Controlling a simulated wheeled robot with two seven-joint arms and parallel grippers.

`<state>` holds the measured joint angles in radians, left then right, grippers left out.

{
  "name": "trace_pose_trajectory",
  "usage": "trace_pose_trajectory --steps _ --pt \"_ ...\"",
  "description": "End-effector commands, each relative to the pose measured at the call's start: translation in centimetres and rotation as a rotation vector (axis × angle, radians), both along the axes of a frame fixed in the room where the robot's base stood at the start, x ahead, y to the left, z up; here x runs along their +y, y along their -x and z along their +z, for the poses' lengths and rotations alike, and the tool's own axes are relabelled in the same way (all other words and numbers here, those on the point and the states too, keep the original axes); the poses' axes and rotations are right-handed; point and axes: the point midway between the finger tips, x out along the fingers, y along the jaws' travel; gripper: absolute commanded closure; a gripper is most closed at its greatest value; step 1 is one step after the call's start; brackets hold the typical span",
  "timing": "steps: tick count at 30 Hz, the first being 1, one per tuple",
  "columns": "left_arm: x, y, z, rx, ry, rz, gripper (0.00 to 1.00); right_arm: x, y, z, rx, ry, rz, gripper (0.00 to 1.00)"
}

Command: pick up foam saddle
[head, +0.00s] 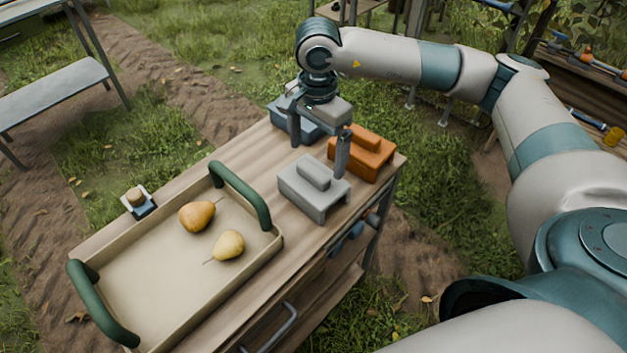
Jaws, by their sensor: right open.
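Three saddle-like blocks with a raised ridge on top stand at the right end of the wooden cart top: a light grey one (314,189) in front, an orange one (364,155) to the right, and a blue-grey one (285,117) behind. I cannot tell for sure which is the foam saddle. My right gripper (318,160) points down among them, open and empty, its fingers wide apart. One finger shows before the blue-grey block, the other between the grey and orange blocks. The blue-grey block is partly hidden by the gripper. My left gripper is not in view.
A beige tray (150,278) with green handles fills the cart's left part and holds two pears (197,215) (229,245). A grey bench (50,92) stands at the upper left.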

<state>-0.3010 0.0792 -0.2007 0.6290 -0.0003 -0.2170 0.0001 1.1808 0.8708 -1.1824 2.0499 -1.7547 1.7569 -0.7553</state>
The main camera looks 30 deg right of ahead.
Motion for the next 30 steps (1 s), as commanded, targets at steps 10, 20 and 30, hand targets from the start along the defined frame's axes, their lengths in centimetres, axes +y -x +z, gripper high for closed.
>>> trace_pose_trajectory --steps 10,20,30 --pt "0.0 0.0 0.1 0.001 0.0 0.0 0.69 0.0 0.0 -0.1 0.0 0.0 0.0 0.08" --pt "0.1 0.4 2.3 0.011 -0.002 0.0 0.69 0.7 -0.1 -2.5 0.003 0.0 0.0 0.08" --pt "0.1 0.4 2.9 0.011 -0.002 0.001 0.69 0.7 -0.2 -5.2 0.0 -0.001 0.0 0.08"
